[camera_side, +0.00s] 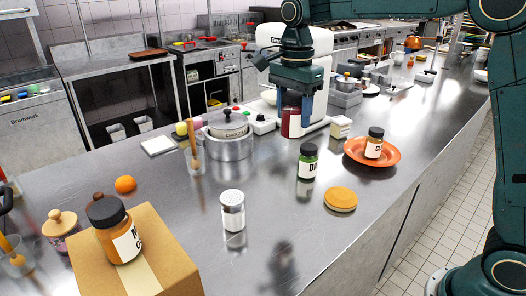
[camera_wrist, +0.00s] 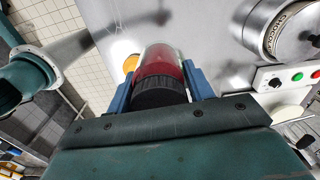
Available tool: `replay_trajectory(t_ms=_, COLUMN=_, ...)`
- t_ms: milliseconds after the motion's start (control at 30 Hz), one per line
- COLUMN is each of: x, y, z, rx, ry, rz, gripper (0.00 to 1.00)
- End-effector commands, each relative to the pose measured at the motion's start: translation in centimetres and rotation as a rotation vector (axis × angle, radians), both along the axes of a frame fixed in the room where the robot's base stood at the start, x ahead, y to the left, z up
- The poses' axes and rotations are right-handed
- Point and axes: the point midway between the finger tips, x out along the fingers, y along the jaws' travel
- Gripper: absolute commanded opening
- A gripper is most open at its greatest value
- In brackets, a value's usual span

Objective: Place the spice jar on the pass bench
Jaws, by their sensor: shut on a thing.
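My gripper (camera_side: 298,108) is shut on a spice jar with red contents (camera_side: 291,122) and a black lid. In the wrist view the jar (camera_wrist: 160,62) sits between the two blue fingers of my gripper (camera_wrist: 162,88), with its lid toward my wrist. The jar appears held above the steel pass bench (camera_side: 270,205); a dark blurred reflection shows on the bench below. Other black-lidded jars are a green one (camera_side: 308,162) on the bench, a brown one (camera_side: 374,143) on an orange plate (camera_side: 356,157), and an orange-brown one (camera_side: 119,232).
A cardboard box (camera_side: 176,262) bears the orange-brown jar at front left. Bare steel lies at the bench's front middle.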

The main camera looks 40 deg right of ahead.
Motion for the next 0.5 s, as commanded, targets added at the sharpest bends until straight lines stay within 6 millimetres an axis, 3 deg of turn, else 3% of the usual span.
replay_trajectory(t_ms=500, x=-0.1, y=-1.0, z=-5.2, rx=0.002, ry=0.001, rz=0.456, gripper=0.22)
